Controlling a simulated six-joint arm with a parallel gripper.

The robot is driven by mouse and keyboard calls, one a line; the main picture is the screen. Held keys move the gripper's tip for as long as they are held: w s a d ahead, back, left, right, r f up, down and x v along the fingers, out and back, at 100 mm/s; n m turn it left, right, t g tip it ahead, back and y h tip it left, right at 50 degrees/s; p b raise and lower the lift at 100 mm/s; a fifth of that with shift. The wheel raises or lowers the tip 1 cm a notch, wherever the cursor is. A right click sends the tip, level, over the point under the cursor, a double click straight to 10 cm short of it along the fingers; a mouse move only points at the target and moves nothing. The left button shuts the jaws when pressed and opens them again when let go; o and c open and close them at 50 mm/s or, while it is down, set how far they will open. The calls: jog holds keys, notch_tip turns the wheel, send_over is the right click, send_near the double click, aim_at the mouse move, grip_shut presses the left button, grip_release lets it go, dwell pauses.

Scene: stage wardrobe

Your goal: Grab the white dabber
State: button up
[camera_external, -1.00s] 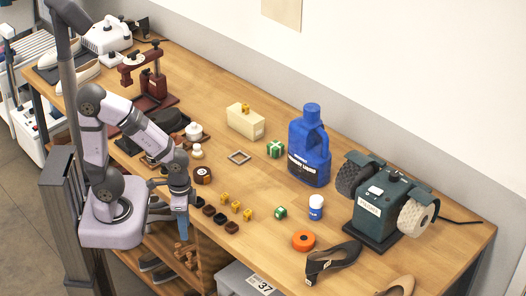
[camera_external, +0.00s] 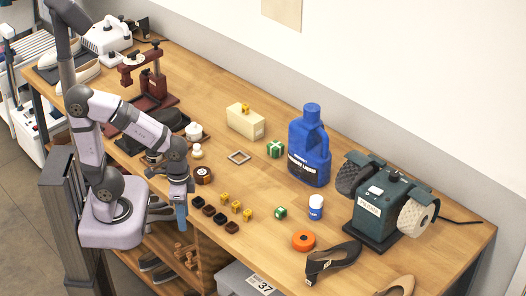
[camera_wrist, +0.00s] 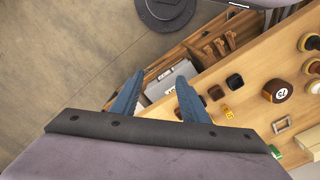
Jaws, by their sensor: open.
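A white round-topped piece (camera_external: 194,130), which looks like the white dabber, stands beyond my arm on the workbench. A smaller cream knobbed piece (camera_external: 197,152) stands just in front of it. Which of the two is the dabber I cannot tell for sure. In the wrist view, pale round-topped pieces (camera_wrist: 311,42) show at the right edge, partly cut off. My gripper (camera_external: 181,217) points down at the bench's front edge, apart from both. In the wrist view its blue fingers (camera_wrist: 159,78) are spread, with nothing between them.
A brown tape roll (camera_external: 203,175) lies between my gripper and the pale pieces. Yellow and dark small blocks (camera_external: 224,198) sit right of my gripper. A square metal frame (camera_external: 239,157) lies mid-bench. A blue jug (camera_external: 309,148) and a grinder (camera_external: 380,205) stand farther right.

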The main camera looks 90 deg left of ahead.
jog(key=w+a+n+t+y, duration=0.2)
jog(key=w+a, duration=0.1)
jog(key=a, duration=0.5)
jog(key=w+a+n+t+y, duration=0.1)
jog(key=w+a, duration=0.3)
jog(key=a, duration=0.4)
jog(key=n+t+y+b, duration=0.1)
jog(key=n+t+y, duration=0.2)
jog(key=t+y, duration=0.1)
send_over(198, 148)
jog(key=w+d, duration=0.2)
jog(key=d, duration=0.3)
jog(key=s+a+t, duration=0.3)
jog(key=s+t, duration=0.1)
jog(key=s, duration=0.3)
jog(key=shift+n, duration=0.4)
jog(key=f, duration=0.6)
jog(key=shift+s+d+f+b, duration=0.2)
jog(key=shift+d+f+b, duration=0.05)
jog(key=shift+f+b, duration=0.15)
jog(key=shift+f, duration=0.35)
jog(key=shift+p+x, duration=1.1)
jog(key=shift+x, duration=2.6)
jog(key=shift+s+a, duration=0.1)
jog(key=shift+s, duration=0.05)
grip_shut()
